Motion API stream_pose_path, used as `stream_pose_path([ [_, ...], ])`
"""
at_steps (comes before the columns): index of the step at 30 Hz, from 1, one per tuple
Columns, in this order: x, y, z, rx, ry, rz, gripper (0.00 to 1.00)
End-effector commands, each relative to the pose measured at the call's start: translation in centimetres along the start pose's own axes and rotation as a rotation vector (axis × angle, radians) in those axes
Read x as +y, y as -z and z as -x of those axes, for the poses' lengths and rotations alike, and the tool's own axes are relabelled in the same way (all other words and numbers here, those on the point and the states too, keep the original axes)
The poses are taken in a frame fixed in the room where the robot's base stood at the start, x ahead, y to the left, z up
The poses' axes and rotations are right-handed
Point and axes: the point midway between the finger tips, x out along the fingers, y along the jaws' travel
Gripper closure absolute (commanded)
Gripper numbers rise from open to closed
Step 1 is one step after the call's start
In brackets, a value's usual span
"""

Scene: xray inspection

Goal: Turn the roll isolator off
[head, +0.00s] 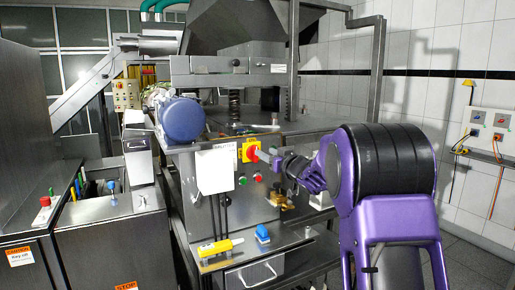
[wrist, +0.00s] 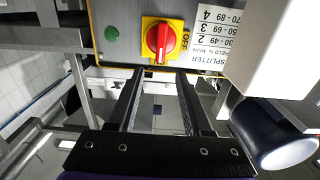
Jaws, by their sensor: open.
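A red rotary isolator knob on a yellow plate (head: 247,151) is on the front panel of the steel machine. It also shows at the top of the wrist view (wrist: 159,41), its grip roughly upright in that picture, with "OFF" printed at the plate's right edge. I cannot read a "roll" label. My gripper (wrist: 160,76) is open and empty, its two fingers pointing at the panel just below the knob in the wrist view. They look apart from the knob. In the head view my gripper (head: 270,158) is just right of the knob, and its fingertips are hard to make out.
A green button (wrist: 112,33) is left of the knob in the wrist view. A blue motor (head: 183,119) is above left.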

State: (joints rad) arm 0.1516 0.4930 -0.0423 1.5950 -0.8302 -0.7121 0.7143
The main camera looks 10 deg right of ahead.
Motion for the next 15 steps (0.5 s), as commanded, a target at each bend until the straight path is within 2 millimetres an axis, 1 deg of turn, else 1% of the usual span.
stream_pose_path([
  [1,-0.1,0.0,-1.2,0.0,0.002,0.0,0.5],
  [6,-0.1,0.0,-4.2,0.001,0.002,0.001,0.5],
  [10,0.0,0.0,-5.8,0.0,0.001,0.001,0.5],
  [15,0.0,0.0,-6.9,0.0,0.0,0.0,0.5],
])
